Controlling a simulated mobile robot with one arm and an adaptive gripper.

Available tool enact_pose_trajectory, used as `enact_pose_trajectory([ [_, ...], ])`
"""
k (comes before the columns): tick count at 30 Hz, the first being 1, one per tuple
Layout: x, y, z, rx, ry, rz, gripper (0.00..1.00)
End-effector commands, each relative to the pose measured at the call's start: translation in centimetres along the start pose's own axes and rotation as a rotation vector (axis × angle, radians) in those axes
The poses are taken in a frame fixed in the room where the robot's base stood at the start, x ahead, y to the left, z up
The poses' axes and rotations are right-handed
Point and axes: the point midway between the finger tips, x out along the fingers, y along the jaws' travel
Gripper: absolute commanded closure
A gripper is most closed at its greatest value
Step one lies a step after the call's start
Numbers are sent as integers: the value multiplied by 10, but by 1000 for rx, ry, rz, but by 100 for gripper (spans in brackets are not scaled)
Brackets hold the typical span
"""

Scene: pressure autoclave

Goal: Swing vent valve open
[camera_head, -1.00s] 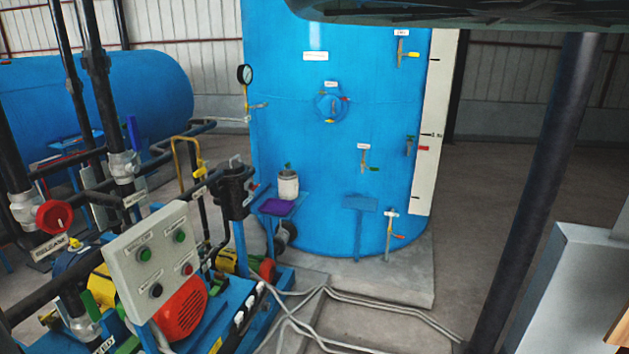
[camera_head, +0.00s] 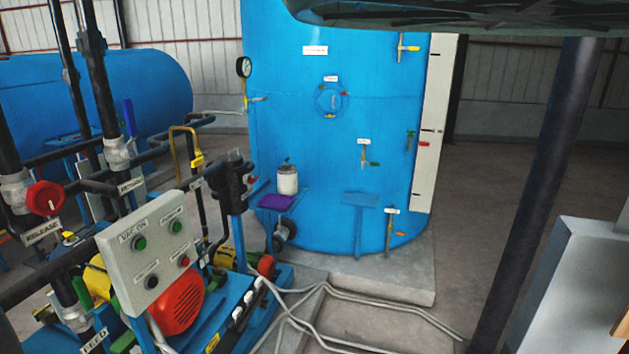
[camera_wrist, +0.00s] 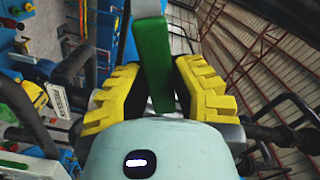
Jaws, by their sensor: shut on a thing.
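In the wrist view my gripper (camera_wrist: 163,88), with yellow ridged fingers, is shut on a green lever handle (camera_wrist: 153,50). The handle stands between the two fingers, and its lower end shows close to my grey wrist housing. A pale part (camera_wrist: 146,7) joins its far end at the top edge. I cannot read a label that names this as the vent valve. My gripper does not show in the head view. The tall blue vessel (camera_head: 290,140) there carries several small valves and labels.
A pump skid with a grey button panel (camera_head: 151,250), a red release knob (camera_head: 44,198) and black pipes fills the left. A black post (camera_head: 535,200) and a grey cabinet (camera_head: 575,290) stand right. Hoses (camera_head: 345,297) cross the floor. Pipes flank my gripper in the wrist view.

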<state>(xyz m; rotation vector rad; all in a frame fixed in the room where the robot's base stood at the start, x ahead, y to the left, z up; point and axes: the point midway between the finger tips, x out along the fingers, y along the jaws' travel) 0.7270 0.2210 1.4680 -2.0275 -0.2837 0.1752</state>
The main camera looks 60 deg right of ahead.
Motion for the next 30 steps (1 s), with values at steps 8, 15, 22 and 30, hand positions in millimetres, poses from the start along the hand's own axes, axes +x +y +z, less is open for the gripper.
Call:
enact_pose_trajectory([
  [8, -1, -27, 9, -264, -3, -11, 100],
  [15, -1, -48, 20, -493, -3, -11, 100],
  [22, -1, -66, 32, -707, -3, -9, 100],
  [30, -1, -82, 48, -922, -6, -6, 100],
])
